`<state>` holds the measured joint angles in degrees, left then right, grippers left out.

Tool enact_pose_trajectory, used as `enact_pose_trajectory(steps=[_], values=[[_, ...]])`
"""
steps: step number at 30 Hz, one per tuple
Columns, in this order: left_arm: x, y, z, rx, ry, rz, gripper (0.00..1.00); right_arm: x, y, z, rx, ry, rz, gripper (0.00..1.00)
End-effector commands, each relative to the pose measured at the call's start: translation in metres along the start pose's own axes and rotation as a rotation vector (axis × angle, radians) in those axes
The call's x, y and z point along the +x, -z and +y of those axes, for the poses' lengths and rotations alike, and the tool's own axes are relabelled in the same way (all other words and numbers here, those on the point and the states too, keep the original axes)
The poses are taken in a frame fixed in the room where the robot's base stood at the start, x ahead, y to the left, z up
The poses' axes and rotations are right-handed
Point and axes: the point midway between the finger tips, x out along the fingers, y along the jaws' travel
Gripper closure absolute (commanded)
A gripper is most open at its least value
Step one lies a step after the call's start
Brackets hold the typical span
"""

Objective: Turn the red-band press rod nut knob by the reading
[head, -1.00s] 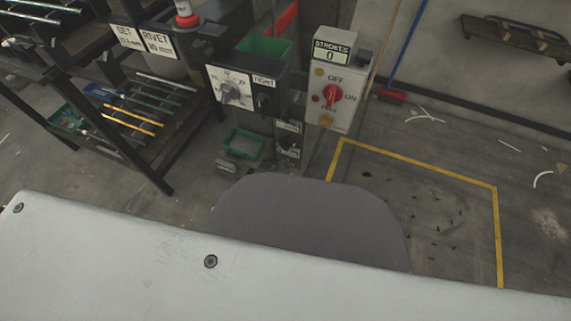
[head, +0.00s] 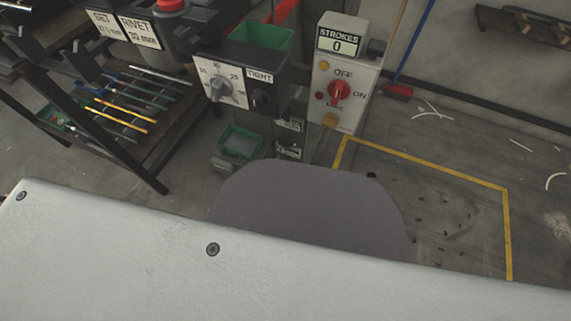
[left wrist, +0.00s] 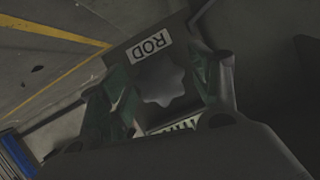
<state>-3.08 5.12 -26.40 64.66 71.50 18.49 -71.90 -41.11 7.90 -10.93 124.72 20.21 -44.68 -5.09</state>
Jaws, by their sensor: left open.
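A grey lobed knob (left wrist: 161,80) sits beside a white ROD label (left wrist: 150,46) on a dark housing in the left wrist view. My left gripper (left wrist: 168,72) is open, with one finger on each side of the knob. I cannot tell whether they touch it. In the head view a press has a red part (head: 172,5) on top. A white numbered dial (head: 221,84) with a grey knob is beside a TIGHT label (head: 260,76). Signs read SET (head: 104,23), its value too blurred, and RIVET 30 mm (head: 139,31). My right gripper is in neither view.
A switch box (head: 343,75) has a STROKES counter (head: 341,40) showing 0 and a red OFF/ON switch (head: 339,93). Green bins (head: 240,143) stand by the press. A rack (head: 145,95) of coloured rods is at left. Floor inside the yellow line (head: 508,235) is mostly clear.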

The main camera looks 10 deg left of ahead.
Motion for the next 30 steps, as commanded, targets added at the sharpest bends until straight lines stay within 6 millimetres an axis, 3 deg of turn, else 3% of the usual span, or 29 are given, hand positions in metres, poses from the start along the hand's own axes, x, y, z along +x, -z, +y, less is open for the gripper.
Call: enact_pose_trajectory(steps=[14, 25, 30], values=[[0.0016, -0.0009, 0.0013, 0.001, 0.000, 0.000, 0.37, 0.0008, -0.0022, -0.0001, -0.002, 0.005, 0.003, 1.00], [0.0016, -0.0011, 0.0012, 0.001, 0.000, 0.000, 0.82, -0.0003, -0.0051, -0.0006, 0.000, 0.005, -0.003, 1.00], [0.0015, -0.0012, 0.0011, -0.001, -0.001, 0.000, 0.83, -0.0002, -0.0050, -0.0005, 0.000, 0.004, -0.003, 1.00]])
